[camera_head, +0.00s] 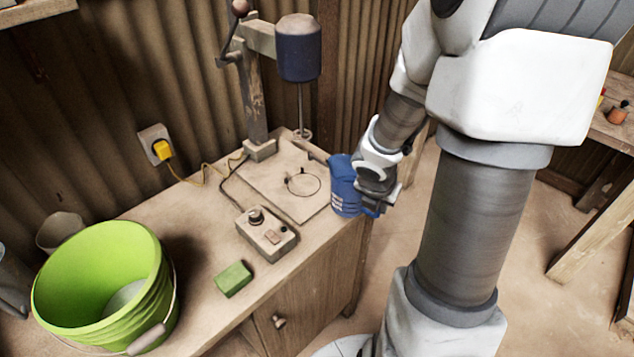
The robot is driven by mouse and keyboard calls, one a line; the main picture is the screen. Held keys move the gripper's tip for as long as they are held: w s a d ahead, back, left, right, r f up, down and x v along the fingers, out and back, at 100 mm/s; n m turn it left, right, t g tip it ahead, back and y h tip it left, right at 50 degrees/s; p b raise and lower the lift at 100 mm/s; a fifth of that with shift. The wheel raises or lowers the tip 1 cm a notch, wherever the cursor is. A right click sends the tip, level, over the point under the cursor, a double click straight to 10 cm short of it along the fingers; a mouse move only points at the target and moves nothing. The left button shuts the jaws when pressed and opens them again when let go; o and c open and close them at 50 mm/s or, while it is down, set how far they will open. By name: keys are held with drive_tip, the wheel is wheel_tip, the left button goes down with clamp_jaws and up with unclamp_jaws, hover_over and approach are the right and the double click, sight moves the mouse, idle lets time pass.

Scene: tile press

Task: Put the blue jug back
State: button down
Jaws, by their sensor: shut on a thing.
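The blue jug (343,186) is at the right end of the wooden bench, by its edge. My gripper (374,204) is shut on the jug from its right side, and my wrist and the gripper body hide part of it. The jug looks close to upright. I cannot tell whether its base touches the bench top or hangs just above it.
A control box (266,233), a green block (233,279) and a green bucket (103,286) stand on the bench (203,318). A yellow plug (162,149) trails a cable.

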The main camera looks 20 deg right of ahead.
drive_tip(key=shift+w+a+f+b, duration=0.1)
drive_tip(key=shift+w+a+f, duration=0.7)
drive_tip(key=shift+w, duration=1.65)
drive_tip(key=shift+w+a+f+b, duration=0.15)
drive_tip(key=shift+w+a+f, duration=0.2)
drive_tip(key=shift+w+a, duration=1.45)
drive_tip(key=shift+w+a+f+b, duration=0.1)
drive_tip(key=shift+w+a+f, duration=0.4)
drive_tip(key=shift+w, duration=2.55)
drive_tip(key=shift+d+f, duration=0.1)
drive_tip(key=shift+f, duration=0.05)
drive_tip(key=shift+f, duration=0.15)
drive_tip(key=c, duration=0.9)
unclamp_jaws()
drive_tip(key=shift+r, duration=0.45)
drive_tip(key=p+v, duration=0.3)
drive_tip(key=v, duration=0.8)
drive_tip(key=shift+s+r, duration=0.15)
drive_tip(key=shift+r, duration=0.05)
